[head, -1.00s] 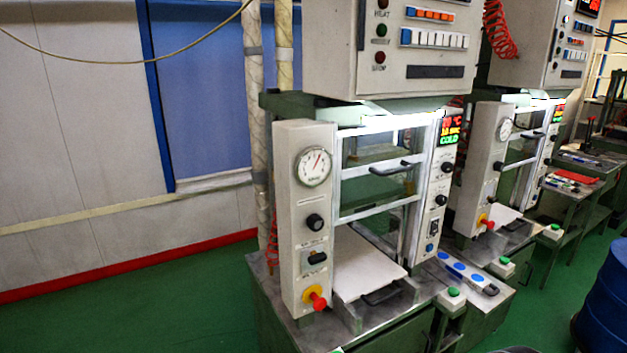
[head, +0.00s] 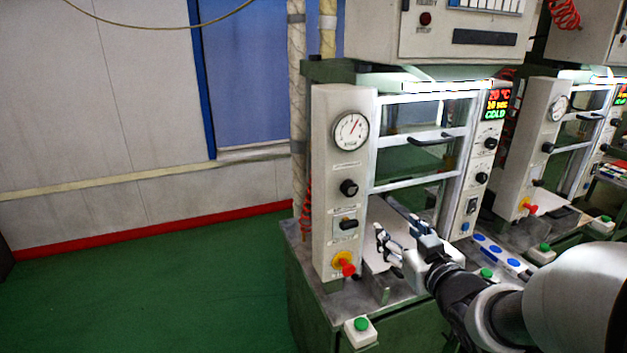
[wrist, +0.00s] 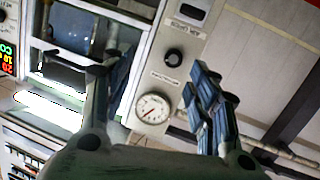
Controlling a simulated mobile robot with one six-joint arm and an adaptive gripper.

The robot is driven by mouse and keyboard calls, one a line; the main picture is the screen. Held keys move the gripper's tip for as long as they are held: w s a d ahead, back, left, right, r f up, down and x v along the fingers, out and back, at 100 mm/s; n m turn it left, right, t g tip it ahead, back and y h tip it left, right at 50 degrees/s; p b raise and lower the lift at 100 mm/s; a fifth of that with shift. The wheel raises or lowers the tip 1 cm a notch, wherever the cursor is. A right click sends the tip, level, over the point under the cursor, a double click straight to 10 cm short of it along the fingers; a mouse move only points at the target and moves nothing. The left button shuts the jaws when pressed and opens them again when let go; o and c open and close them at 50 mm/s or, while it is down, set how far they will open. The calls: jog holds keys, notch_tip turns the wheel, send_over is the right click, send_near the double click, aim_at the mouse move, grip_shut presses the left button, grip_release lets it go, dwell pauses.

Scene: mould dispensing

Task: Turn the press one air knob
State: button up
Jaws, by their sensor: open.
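The first press has a pale left column with a round gauge (head: 351,131) and a black air knob (head: 349,188) just below it. Under the knob are a black switch (head: 348,224) and a red button on a yellow base (head: 344,262). My gripper (head: 398,230) is open and empty, in front of the press and to the right of and below the knob in the head view. In the wrist view the picture is turned over: the knob (wrist: 174,57) and gauge (wrist: 152,108) appear between the spread fingers (wrist: 148,75), apart from them.
The press has a barred front door with a black handle (head: 432,139). A box with a green button (head: 361,331) stands at the front corner, and a strip with blue buttons (head: 498,253) lies to the right. A second press (head: 548,150) stands further right. Green floor (head: 150,290) at left is clear.

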jog(key=y, duration=0.1)
jog(key=n+t+y+b, duration=0.1)
jog(key=y+b, duration=0.1)
jog(key=b, duration=0.1)
send_near(351, 191)
jog(key=x, duration=0.8)
jog(key=shift+w, duration=0.35)
jog(key=shift+p, duration=0.3)
jog(key=c, duration=1.1)
